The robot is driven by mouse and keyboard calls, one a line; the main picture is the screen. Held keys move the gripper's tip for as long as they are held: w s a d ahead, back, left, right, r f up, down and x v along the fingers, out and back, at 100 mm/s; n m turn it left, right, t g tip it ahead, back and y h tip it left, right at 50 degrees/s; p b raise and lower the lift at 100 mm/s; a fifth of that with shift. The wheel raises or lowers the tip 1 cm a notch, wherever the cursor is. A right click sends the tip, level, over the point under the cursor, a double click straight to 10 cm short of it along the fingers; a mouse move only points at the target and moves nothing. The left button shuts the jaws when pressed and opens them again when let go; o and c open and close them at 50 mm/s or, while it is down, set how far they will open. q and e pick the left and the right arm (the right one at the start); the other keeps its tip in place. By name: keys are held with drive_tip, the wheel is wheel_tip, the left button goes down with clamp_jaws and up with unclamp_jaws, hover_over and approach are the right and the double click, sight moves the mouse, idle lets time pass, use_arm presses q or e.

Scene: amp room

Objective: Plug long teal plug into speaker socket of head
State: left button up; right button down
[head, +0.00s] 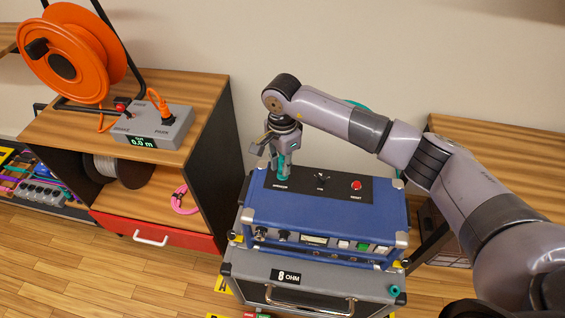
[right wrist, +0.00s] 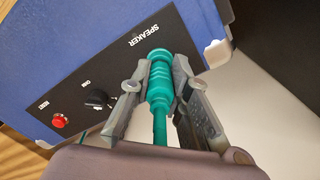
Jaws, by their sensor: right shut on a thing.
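The blue amp head (head: 325,215) sits on a grey cabinet marked 8 OHM. My right gripper (head: 283,165) points down at the left of its top panel, shut on the teal plug (head: 283,178). In the right wrist view the plug (right wrist: 160,80) lies between both fingers (right wrist: 152,92), its cable running back toward the wrist. The plug's far end meets the panel beside the SPEAKER label (right wrist: 142,34). The speaker socket is hidden behind it, and I cannot tell how deep the plug sits. My left gripper is out of view.
A black knob (head: 321,176) and a red button (head: 356,185) are on the same panel. A teal fitting (head: 394,290) is at the cabinet's right front corner. A wooden shelf unit (head: 185,85) with an orange reel (head: 72,60) and grey meter box (head: 155,125) stands left. A wall is behind.

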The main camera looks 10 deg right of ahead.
drive_tip(key=c, duration=1.4)
unclamp_jaws()
